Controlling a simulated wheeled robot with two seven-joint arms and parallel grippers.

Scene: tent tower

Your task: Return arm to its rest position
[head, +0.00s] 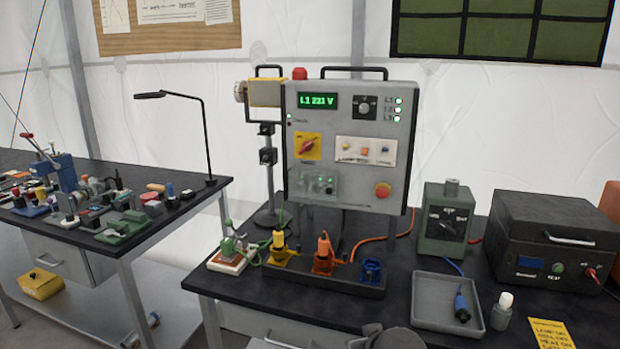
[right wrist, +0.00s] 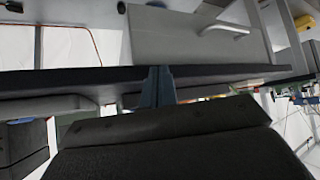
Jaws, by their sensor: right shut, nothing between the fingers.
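My right gripper (right wrist: 157,80) shows in the right wrist view as two narrow blue-grey fingers pressed together, with nothing between them. Behind it are the dark edge of a bench (right wrist: 225,73) and a grey drawer front with a handle (right wrist: 190,38). The fingers overlap the bench edge in the picture; I cannot tell the distance, but no contact is visible. In the head view a grey rounded part at the bottom edge looks like my arm, and no gripper fingers can be made out there. My left gripper is in neither view.
The near bench (head: 290,312) carries a grey control panel (head: 352,105) reading L1 231 V, yellow, orange and blue plugs, a grey tray (head: 425,295), a small bottle (head: 502,311), a green meter box (head: 447,222) and a black unit (head: 555,240). A cluttered bench (head: 200,188) stands left.

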